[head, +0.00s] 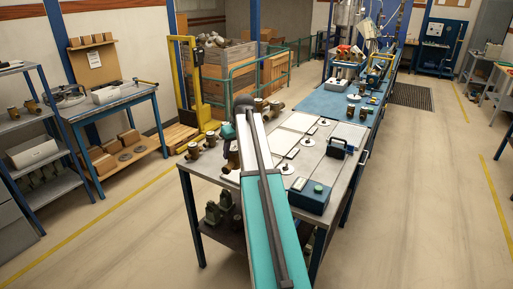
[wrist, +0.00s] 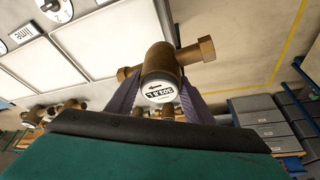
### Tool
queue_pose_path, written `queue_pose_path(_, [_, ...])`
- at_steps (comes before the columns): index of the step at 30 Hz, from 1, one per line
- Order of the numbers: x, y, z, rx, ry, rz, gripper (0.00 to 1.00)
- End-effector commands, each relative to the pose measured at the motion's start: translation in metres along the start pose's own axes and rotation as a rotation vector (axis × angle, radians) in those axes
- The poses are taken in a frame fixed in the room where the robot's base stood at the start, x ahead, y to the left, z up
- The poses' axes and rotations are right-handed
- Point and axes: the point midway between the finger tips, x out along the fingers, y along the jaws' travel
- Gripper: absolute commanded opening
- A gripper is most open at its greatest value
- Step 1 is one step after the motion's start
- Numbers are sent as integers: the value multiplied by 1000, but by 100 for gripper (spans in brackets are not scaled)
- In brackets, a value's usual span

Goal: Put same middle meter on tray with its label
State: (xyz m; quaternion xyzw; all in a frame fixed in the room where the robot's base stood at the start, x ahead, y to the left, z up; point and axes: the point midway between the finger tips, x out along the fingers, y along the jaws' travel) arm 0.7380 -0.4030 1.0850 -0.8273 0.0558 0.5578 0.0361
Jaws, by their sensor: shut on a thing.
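My gripper (wrist: 160,100) is shut on a brass meter (wrist: 158,62) with a white dial face; the meter hangs between the two dark fingers in the wrist view. Its printed face reads upside down. In the head view the held meter (head: 232,158) is at the end of my arm, above the near left part of the bench, partly hidden by the arm. Pale trays (head: 284,138) lie on the bench to the right of the arm.
Other brass meters stand on the bench's left edge (head: 193,150) and back edge (head: 275,106). A blue box with a green button (head: 309,195) and a dark handled case (head: 337,147) stand on the right. White discs (head: 283,169) lie near the trays.

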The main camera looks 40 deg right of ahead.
Motion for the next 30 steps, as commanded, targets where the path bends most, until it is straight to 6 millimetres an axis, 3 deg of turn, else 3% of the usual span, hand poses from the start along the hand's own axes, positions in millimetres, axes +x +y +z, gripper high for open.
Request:
queue_pose_path(1, [0,-22,3,-9,2,-2,0])
queue_pose_path(3, [0,-46,4,-16,2,-5,0])
queue_pose_path(12, [-3,-144,16,-45,6,-15,0])
queue_pose_path(30, [-17,-316,76,-100,24,-39,0])
